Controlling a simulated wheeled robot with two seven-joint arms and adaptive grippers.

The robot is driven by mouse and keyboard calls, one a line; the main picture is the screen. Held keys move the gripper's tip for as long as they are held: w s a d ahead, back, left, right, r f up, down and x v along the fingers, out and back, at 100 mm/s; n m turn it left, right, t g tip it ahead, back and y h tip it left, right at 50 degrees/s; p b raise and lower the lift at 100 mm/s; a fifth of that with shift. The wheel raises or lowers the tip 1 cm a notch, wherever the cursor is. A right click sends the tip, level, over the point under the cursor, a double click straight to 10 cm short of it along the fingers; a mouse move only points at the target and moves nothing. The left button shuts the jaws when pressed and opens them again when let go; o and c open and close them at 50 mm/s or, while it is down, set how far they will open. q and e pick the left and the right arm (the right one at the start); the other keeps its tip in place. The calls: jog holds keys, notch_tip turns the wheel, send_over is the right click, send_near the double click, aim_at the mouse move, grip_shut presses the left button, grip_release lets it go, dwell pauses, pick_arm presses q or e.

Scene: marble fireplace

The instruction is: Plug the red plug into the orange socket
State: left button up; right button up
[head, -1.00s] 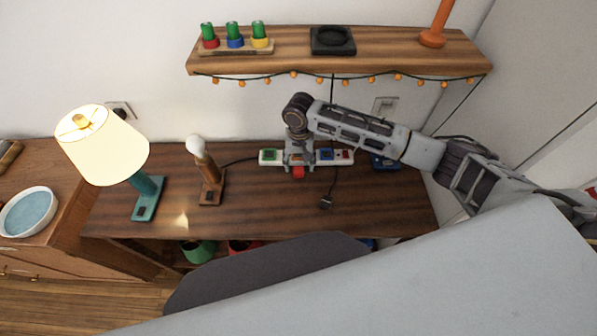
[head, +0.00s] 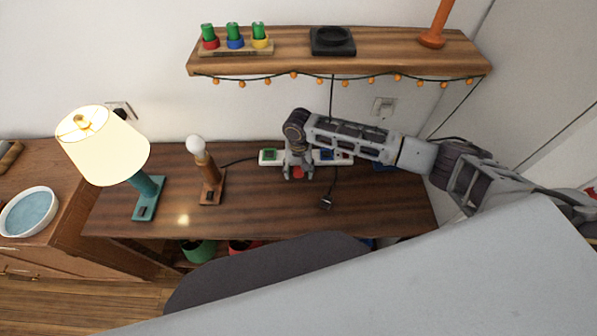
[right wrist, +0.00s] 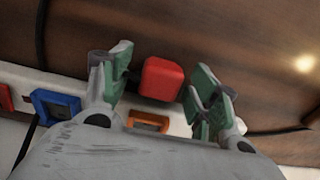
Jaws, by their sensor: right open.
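The red plug (right wrist: 162,78) lies on the dark wooden table just in front of the white power strip (head: 342,158). In the right wrist view the orange socket (right wrist: 150,122) sits on the strip, close behind the plug. In the head view my gripper hides that socket. My right gripper (head: 298,173) points down over the strip's front edge. In the right wrist view its open green-padded fingers (right wrist: 163,66) stand on either side of the red plug. The right finger is very close to the plug; I cannot tell if it touches. My left gripper is not in view.
The strip also has a green socket (head: 269,156) and a blue socket (right wrist: 55,106). A bulb lamp (head: 208,175) and a teal lamp (head: 147,190) stand to the left. A dark plug (head: 326,202) lies to the right. The shelf (head: 380,47) overhangs behind.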

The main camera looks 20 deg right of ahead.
aim_at(298, 170)
jog(key=shift+c, duration=0.3)
jog(key=c, duration=1.1)
jog(key=shift+c, duration=0.2)
jog(key=shift+r, duration=0.1)
jog(key=shift+s+r, duration=0.15)
jog(key=shift+r, duration=0.15)
notch_tip(298, 170, up, 6)
jog(key=shift+a+r, duration=0.1)
jog(key=shift+r, duration=0.1)
jog(key=s+a, duration=0.2)
jog(key=s, duration=0.7)
jog(key=s+a+b, duration=0.1)
jog(key=s+a, duration=0.2)
jog(key=s, duration=0.7)
jog(key=shift+a, duration=0.2)
jog(key=shift+w, duration=0.15)
